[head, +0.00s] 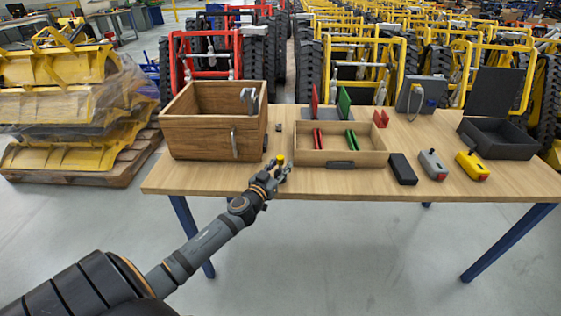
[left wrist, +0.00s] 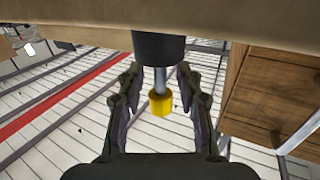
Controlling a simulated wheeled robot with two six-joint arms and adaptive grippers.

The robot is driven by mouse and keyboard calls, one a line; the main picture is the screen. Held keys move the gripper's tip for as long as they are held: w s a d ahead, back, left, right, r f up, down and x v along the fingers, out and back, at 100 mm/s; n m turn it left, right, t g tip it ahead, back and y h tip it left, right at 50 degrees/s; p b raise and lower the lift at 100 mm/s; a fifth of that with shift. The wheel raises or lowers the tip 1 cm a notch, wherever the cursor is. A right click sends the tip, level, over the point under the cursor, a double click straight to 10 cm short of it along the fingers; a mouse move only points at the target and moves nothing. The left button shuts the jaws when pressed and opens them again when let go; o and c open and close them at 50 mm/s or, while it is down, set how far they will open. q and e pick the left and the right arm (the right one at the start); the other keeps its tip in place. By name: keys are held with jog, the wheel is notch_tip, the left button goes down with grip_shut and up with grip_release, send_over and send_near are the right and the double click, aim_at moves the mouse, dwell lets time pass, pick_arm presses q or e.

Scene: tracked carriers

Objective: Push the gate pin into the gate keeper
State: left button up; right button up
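A yellow knob (head: 280,159) on a grey rod shows at my left gripper, near the table's front edge. In the left wrist view the knob (left wrist: 161,103) and rod (left wrist: 160,79) stick out of a black cylinder (left wrist: 158,47); I take this as the gate pin in its housing. My left gripper (head: 279,167) is open, with one finger on each side of the rod and a visible gap to both, as the left wrist view (left wrist: 158,70) shows. I cannot tell which part is the gate keeper. My right gripper is not in view.
A wooden box (head: 190,143) with a metal handle stands left of my gripper. A shallow divided tray (head: 315,157) is to the right. Beyond it lie a black block (head: 403,169), a grey device (head: 432,164), a yellow device (head: 472,165) and an open black case (head: 498,143).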

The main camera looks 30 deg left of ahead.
pick_arm(q)
grip_shut()
dwell(0.5)
jog(key=shift+r, duration=0.4)
notch_tip(320, 180, up, 7)
jog(key=p, duration=0.3)
jog(key=shift+f, duration=0.15)
notch_tip(320, 180, up, 10)
jog(key=p, duration=0.2)
jog(key=shift+r, duration=0.25)
jog(key=c, duration=0.6)
grip_release()
jog(key=shift+c, duration=0.2)
grip_shut()
